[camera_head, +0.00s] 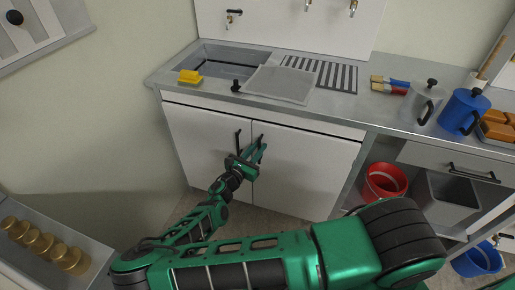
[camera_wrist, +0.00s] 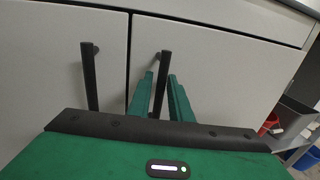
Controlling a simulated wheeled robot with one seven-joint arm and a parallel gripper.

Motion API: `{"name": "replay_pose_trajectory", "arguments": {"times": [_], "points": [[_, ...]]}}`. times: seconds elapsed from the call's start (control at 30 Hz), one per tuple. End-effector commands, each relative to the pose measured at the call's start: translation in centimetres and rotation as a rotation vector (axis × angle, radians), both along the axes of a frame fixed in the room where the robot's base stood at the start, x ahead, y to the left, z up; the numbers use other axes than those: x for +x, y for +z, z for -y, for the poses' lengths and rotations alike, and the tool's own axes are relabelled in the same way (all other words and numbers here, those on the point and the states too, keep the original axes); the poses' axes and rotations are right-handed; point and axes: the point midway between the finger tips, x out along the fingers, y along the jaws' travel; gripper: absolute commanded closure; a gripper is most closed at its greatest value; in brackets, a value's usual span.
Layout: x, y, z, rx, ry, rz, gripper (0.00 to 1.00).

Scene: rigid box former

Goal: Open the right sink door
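The right sink door (camera_head: 305,172) is a white panel under the sink, closed and level with the left door (camera_head: 203,142). Its dark vertical bar handle (camera_wrist: 165,62) stands near its left edge. My gripper (camera_head: 258,149) is in front of this door at the handle. In the wrist view the two green fingers of my gripper (camera_wrist: 163,80) are apart, one on each side of the handle. Light door surface shows between handle and fingers, so it looks not clamped. The lower handle end is hidden by my gripper body.
The left door's handle (camera_wrist: 90,75) is close to the left of my fingers. Above is the counter with a sink basin (camera_head: 222,62), yellow sponge (camera_head: 190,77) and grey mat (camera_head: 279,84). A red bucket (camera_head: 384,182) and grey bin (camera_head: 452,198) stand right of the door.

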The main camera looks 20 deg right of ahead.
Motion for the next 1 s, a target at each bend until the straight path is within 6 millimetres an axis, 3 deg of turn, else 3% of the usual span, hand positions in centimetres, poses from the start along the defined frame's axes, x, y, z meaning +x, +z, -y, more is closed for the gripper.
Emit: {"name": "replay_pose_trajectory", "arguments": {"times": [0.37,0.5,0.77,1.0], "points": [[0.5,0.0,0.5,0.001,0.000,-0.001,0.82],[0.5,0.0,0.5,0.000,0.001,0.000,1.00],[0.4,0.0,-0.1,0.001,0.012,0.000,1.00],[-1.3,0.0,-2.0,0.002,0.083,-0.001,1.00]]}}
